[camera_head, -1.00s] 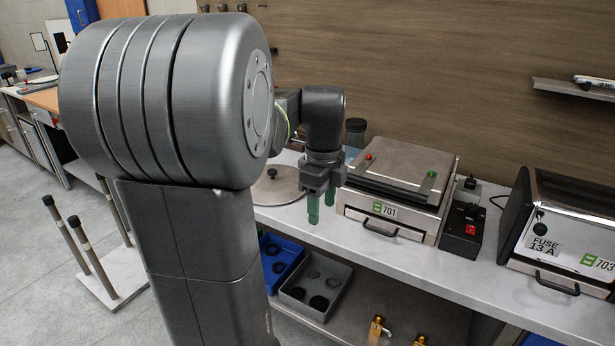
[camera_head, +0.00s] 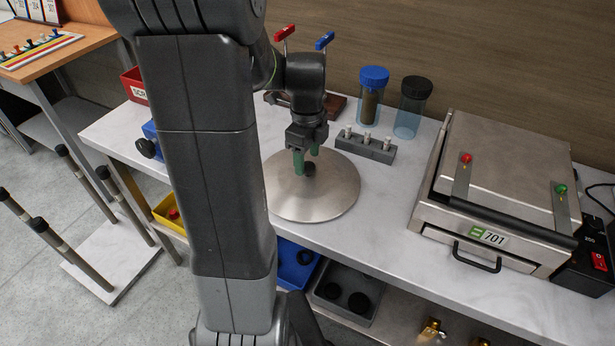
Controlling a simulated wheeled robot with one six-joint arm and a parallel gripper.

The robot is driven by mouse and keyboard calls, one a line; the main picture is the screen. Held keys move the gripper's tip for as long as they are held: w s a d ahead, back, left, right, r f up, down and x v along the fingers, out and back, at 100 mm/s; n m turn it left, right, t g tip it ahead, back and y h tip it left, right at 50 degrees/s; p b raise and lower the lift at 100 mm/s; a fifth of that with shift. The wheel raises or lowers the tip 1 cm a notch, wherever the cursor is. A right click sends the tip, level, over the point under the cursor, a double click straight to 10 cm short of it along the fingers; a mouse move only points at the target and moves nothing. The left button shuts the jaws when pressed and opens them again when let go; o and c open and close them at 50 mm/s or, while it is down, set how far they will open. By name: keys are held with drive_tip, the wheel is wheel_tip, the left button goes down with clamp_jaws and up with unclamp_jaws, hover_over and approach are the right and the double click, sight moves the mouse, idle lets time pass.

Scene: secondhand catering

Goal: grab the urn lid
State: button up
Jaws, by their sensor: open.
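The urn lid (camera_head: 328,198) is a round, brushed-metal disc with a small black knob (camera_head: 310,169) near its middle. It lies flat on the pale worktop, and my arm column covers part of its left side. My gripper (camera_head: 307,163) points down over the lid, its green fingers open and close to the knob. From this view I cannot tell whether the fingers are level with the knob or above it. Nothing is seen held.
A grey block with several pegs (camera_head: 366,147) stands just behind the lid. Blue-capped (camera_head: 373,95) and black-capped (camera_head: 412,107) jars stand behind it. A metal press marked 701 (camera_head: 498,180) stands to the right. The worktop between lid and press (camera_head: 392,215) is clear.

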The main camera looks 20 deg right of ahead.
drive_tip(key=shift+s+f, duration=0.2)
drive_tip(key=shift+f, duration=0.7)
drive_tip(key=shift+c, duration=0.4)
clamp_jaws()
